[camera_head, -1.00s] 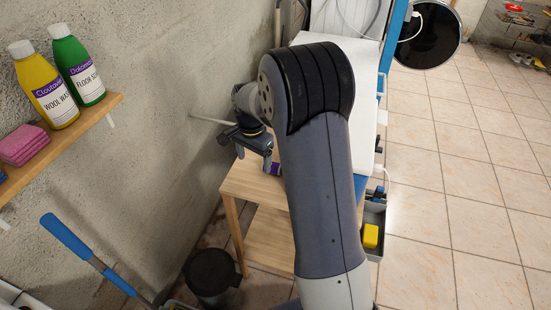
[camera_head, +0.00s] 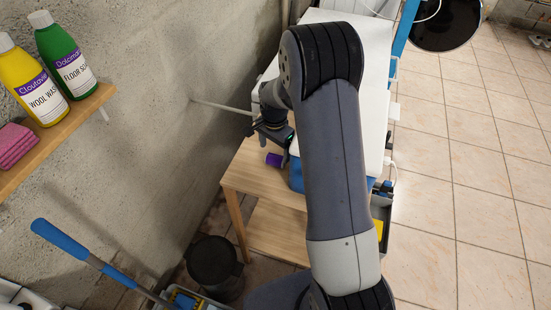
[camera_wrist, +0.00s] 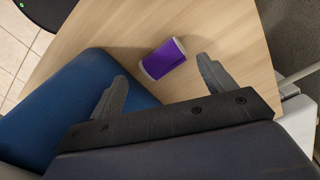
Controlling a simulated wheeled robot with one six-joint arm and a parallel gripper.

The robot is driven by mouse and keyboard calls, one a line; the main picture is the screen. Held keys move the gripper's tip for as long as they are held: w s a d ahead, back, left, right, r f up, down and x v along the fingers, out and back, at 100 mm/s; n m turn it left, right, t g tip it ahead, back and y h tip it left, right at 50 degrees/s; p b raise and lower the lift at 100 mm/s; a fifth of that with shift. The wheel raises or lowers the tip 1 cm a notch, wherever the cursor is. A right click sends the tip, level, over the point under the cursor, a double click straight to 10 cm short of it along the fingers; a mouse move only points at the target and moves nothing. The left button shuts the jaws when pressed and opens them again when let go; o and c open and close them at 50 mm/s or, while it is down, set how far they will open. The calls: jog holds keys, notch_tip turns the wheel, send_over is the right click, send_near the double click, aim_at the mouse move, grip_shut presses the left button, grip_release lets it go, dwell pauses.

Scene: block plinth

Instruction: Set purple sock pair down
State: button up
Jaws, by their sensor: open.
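The purple sock pair (camera_wrist: 163,58) is a small purple roll with pale ends. It lies on its side on the wooden table (camera_wrist: 215,25), and it also shows in the head view (camera_head: 274,160) on the wooden top (camera_head: 243,175). My gripper (camera_wrist: 160,85) is open, its two dark fingers spread apart. In the wrist view the roll sits just beyond the fingertips, between their lines, and looks clear of both. In the head view my gripper (camera_head: 270,140) is above and beside the roll, partly hidden by my arm.
A blue padded thing (camera_wrist: 70,105) lies beside the roll on the table. A rough wall (camera_head: 150,150) stands close at the left, with a pale rod (camera_head: 220,107) sticking out. A shelf (camera_head: 60,130) holds bottles and pink sponges. A dark bin (camera_head: 213,268) stands below.

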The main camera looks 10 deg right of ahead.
aim_at(275, 157)
jog(key=shift+w+d+f+p, duration=0.15)
jog(key=shift+f+p, duration=0.35)
jog(key=shift+f, duration=0.85)
jog(key=shift+w+d+f+p, duration=0.15)
jog(key=shift+f+p, duration=0.35)
jog(key=shift+f, duration=0.85)
jog(key=shift+a, duration=0.1)
jog(key=c, duration=0.8)
jog(key=shift+r, duration=0.2)
